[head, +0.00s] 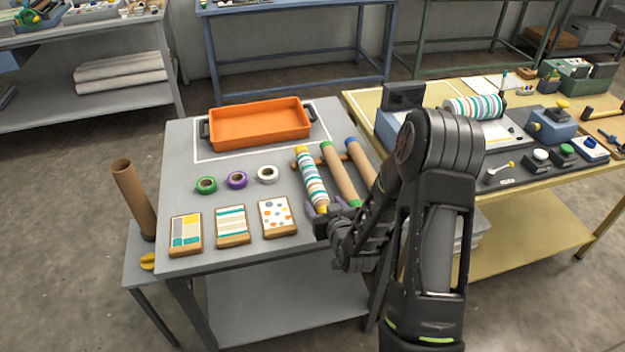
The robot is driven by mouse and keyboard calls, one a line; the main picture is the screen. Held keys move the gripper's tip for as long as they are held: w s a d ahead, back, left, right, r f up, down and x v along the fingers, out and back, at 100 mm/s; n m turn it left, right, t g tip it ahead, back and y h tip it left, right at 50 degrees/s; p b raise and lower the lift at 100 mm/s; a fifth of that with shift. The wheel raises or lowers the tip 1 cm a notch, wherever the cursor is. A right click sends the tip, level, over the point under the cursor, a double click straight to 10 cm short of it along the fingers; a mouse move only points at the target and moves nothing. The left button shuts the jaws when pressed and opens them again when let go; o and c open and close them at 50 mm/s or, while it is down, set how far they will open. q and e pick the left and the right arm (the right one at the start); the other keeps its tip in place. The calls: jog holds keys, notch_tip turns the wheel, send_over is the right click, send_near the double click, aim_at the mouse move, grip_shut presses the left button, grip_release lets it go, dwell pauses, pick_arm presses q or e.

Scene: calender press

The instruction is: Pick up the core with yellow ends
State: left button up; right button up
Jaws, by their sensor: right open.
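The core with yellow ends (311,178) lies on the grey table at the right side, wrapped in striped white, teal and orange material. Its far yellow end is clear; its near yellow end is beside my right gripper (323,217). The right gripper is open at that near end, partly hidden by its own wrist, and I cannot tell whether it touches the core. A bare brown core with green ends (340,173) lies just right of it, and a core with blue ends (361,164) lies beyond that, partly hidden by my right arm. My left gripper is not in view.
An orange tray (259,125) stands at the back of the grey table (180,180). Tape rolls (237,180) and patterned sample boards (232,225) lie left of the cores. A yellow table (540,200) with a striped roller (474,106) and tools stands to the right.

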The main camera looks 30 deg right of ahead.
aim_at(321, 200)
jog(key=p+x, duration=0.1)
jog(key=x, duration=0.3)
jog(key=shift+w+d+f, duration=0.1)
jog(key=shift+w+f, duration=0.05)
jog(key=shift+w, duration=0.05)
jog(key=shift+c, duration=0.4)
grip_shut()
dwell(0.5)
